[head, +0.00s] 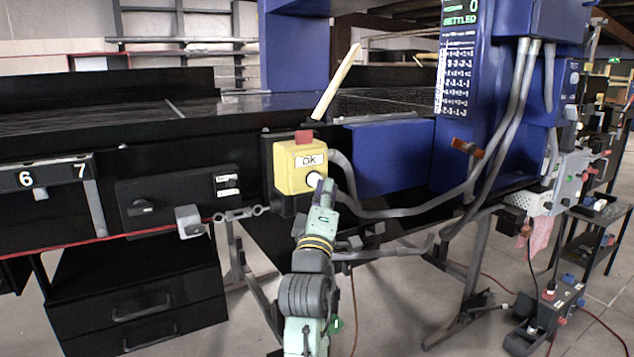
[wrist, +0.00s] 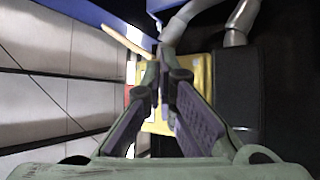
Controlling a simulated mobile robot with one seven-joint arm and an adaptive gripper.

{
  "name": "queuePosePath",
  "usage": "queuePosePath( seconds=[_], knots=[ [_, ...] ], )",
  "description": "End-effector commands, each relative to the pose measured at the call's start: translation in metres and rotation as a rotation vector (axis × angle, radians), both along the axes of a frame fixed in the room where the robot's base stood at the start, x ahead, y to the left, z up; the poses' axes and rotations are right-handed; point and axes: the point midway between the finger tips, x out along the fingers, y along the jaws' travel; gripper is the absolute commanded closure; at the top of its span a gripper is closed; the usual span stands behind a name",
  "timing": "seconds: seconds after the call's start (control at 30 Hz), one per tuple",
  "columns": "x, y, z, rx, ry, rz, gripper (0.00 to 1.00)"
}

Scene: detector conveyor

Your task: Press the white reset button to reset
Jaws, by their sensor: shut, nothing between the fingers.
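A yellow box (head: 287,174) hangs on the front of the dark conveyor, with an "OK" label (head: 311,160) and a red part on top. A white round button (head: 313,178) sits on its front face below the label, partly covered by my gripper. My gripper (head: 323,184) is shut and empty, its fingertips at the button in the head view; I cannot tell whether they touch it. In the wrist view my closed fingers (wrist: 161,66) lie in front of the yellow box (wrist: 203,78), and the white button is hidden behind them.
Grey conduits (head: 402,210) curve from the box's right side to the blue cabinet (head: 485,95). A black panel with a knob (head: 143,207) and a grey bracket (head: 189,221) lie to the left. A pale stick (head: 336,82) stands up above the box.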

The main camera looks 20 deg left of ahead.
Motion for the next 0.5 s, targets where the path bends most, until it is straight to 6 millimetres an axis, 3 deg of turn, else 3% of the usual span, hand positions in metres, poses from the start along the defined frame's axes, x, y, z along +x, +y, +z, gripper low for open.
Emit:
queuePosePath(
  seconds=[0.5],
  knots=[
    [0.0037,0.0051,0.0005,-0.001,-0.001,-0.001,1.0]
  ],
)
